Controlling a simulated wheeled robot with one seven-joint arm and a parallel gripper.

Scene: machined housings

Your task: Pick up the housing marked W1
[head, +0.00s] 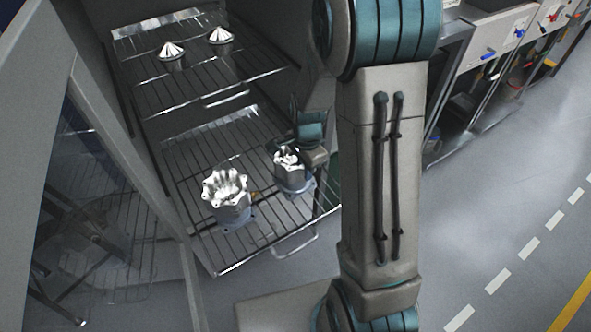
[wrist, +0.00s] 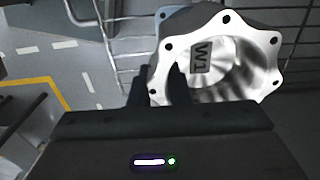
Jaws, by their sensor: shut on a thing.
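The housing marked W1 (wrist: 240,65) is a silvery metal piece with a lobed, holed flange around a round hollow; the mark is on its inner wall. My gripper (wrist: 160,78) is shut on its rim at the left of the wrist view, one finger outside the wall and one inside. In the head view the housing (head: 291,181) is at the right of the lower wire rack (head: 185,165), partly covered by my gripper (head: 292,155). I cannot tell whether it touches the rack. A second, larger-looking housing (head: 230,200) stands on the rack to its left.
Two cone-topped metal parts (head: 171,51) (head: 221,36) stand on the upper rack (head: 150,98). An open glazed door (head: 100,190) is at the left. The cabinet wall (head: 85,40) bounds the racks. Open floor (head: 480,230) lies to the right, with a bench (head: 490,50) beyond.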

